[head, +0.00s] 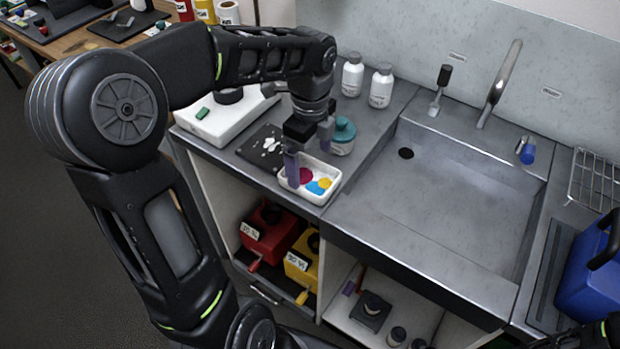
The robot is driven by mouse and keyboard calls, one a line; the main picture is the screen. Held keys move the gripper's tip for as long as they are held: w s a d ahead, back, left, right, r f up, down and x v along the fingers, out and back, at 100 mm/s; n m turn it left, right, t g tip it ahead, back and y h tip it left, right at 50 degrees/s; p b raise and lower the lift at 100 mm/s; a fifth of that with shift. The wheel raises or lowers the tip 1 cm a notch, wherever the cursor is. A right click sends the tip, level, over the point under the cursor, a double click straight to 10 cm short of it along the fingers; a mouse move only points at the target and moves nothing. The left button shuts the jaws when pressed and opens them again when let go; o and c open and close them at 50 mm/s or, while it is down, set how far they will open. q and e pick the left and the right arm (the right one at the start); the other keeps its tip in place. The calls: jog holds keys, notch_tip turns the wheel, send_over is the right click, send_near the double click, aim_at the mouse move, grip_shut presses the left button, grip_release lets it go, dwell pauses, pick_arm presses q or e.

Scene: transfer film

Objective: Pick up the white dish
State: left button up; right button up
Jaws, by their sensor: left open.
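The white dish (313,197) is a small rectangular tray near the front edge of the counter, left of the sink. It holds pink, blue and yellow round pieces. My left gripper (308,158) is open above the dish's back left part. Its nearer finger reaches down in front of the dish's left end and hides part of it; I cannot tell whether it touches. The other finger is farther back, near the teal-lidded jar.
A teal-lidded jar (342,136) stands just behind the dish. A black mat (252,148) with white bits lies to its left, with a white device (222,118) beyond. Two white bottles (381,87) stand behind. The empty sink (450,205) lies to the right.

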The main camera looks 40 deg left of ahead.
aim_at(310, 182)
pick_arm(q)
jog(key=shift+f, duration=0.1)
notch_tip(310, 182, down, 5)
jog(key=shift+a+f+p, duration=0.1)
jog(key=shift+p, duration=0.4)
jog(key=shift+c, duration=0.3)
jog(key=c, duration=1.3)
jog(key=shift+r, duration=0.25)
notch_tip(310, 182, up, 10)
jog(key=shift+f+b, duration=0.1)
jog(key=shift+b, duration=0.3)
jog(key=shift+f, duration=0.1)
